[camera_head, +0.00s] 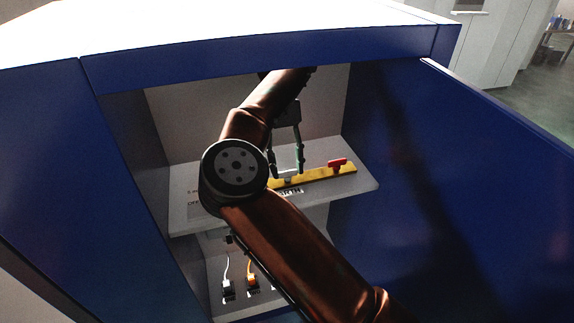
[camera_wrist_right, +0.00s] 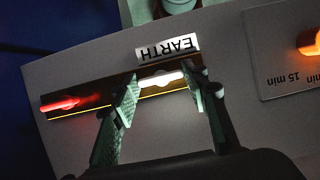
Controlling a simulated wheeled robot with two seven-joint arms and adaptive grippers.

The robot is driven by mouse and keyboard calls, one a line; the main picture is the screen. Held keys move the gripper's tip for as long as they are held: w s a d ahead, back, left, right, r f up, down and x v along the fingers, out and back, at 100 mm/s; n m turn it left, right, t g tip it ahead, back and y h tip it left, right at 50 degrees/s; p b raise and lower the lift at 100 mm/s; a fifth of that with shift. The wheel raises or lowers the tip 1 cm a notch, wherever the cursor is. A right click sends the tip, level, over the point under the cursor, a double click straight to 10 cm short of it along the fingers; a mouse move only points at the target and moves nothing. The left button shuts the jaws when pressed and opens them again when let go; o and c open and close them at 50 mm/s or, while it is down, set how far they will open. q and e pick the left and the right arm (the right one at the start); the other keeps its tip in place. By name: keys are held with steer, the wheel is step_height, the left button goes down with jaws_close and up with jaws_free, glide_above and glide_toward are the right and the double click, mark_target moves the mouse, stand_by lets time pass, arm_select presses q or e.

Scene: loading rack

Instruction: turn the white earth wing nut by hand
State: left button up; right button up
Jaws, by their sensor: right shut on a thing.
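The white earth wing nut (camera_wrist_right: 162,79) sits on a bar (camera_wrist_right: 88,112) beside the EARTH label (camera_wrist_right: 168,49) in the right wrist view. My right gripper (camera_wrist_right: 164,82) has one finger at each end of the nut and is shut on it. In the head view my right gripper (camera_head: 286,172) reaches down onto the yellow bar (camera_head: 318,175) on a grey shelf; the nut is hard to make out there. My left gripper is in neither view.
A red wing nut (camera_head: 337,163) sits on the bar's right part. A panel with an orange knob (camera_wrist_right: 311,44) is nearby on the shelf. Blue cabinet walls (camera_head: 440,190) stand close on both sides. White and orange plugs (camera_head: 252,283) are below.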

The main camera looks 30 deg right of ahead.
steer(key=shift+r, duration=0.2)
steer(key=o, duration=1.2)
steer(key=shift+s, duration=0.1)
steer(key=shift+c, duration=0.2)
steer(key=shift+f, duration=0.1)
